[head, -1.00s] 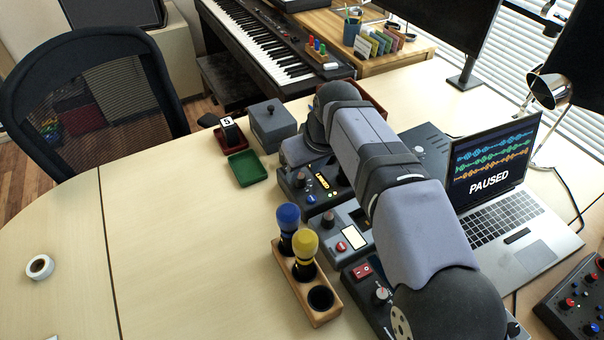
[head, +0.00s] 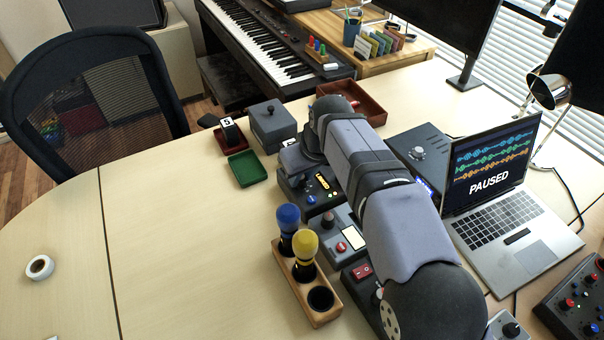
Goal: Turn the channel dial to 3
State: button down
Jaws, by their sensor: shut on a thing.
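I cannot tell for sure which control is the channel dial, and no number 3 can be read. A grey box with a round silver knob (head: 416,152) and a blue-lit strip stands right of my arm, partly covered by it. A dark control box with a small orange-lit display (head: 322,181) and a black knob (head: 298,181) stands left of my arm. My arm reaches from the lower right up to the middle of the head view. Its far end is bent down over the row of boxes. My gripper's fingers and whatever they touch are hidden behind the arm.
A box with a red button (head: 341,247) and one with a red switch (head: 361,271) stand nearer. A wooden holder (head: 318,315) with blue-topped and yellow-topped handles is to their left. A laptop (head: 500,215) reading PAUSED is right. The left table is mostly clear.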

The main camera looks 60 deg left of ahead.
jog(key=shift+r+m+p, duration=0.15)
jog(key=shift+m+p, duration=0.15)
jog(key=shift+p, duration=0.15)
jog(key=shift+s+r+m+t+p, duration=0.15)
jog(key=shift+m+t+p, duration=0.35)
jog(key=shift+m+p, duration=0.45)
jog(key=m+t+p, duration=0.1)
jog(key=m+p, duration=0.1)
jog(key=shift+s+a+m+p, duration=0.1)
jog(key=shift+m+p, duration=0.15)
jog(key=shift+p, duration=0.05)
jog(key=m+h+p, duration=0.1)
jog(key=m+p, duration=0.1)
jog(key=m+t+p, duration=0.1)
jog(key=m+p, duration=0.1)
jog(key=m, duration=0.1)
jog(key=shift+s+a+t+h+p, duration=0.1)
jog(key=shift+t+h+p, duration=0.2)
jog(key=shift+h+p, duration=0.1)
jog(key=shift+a+m+t+h+p, duration=0.1)
jog(key=shift+m+t+h+p, duration=0.25)
jog(key=shift+m+p, duration=0.9)
jog(key=shift+f+m, duration=0.25)
jog(key=shift+m, duration=0.2)
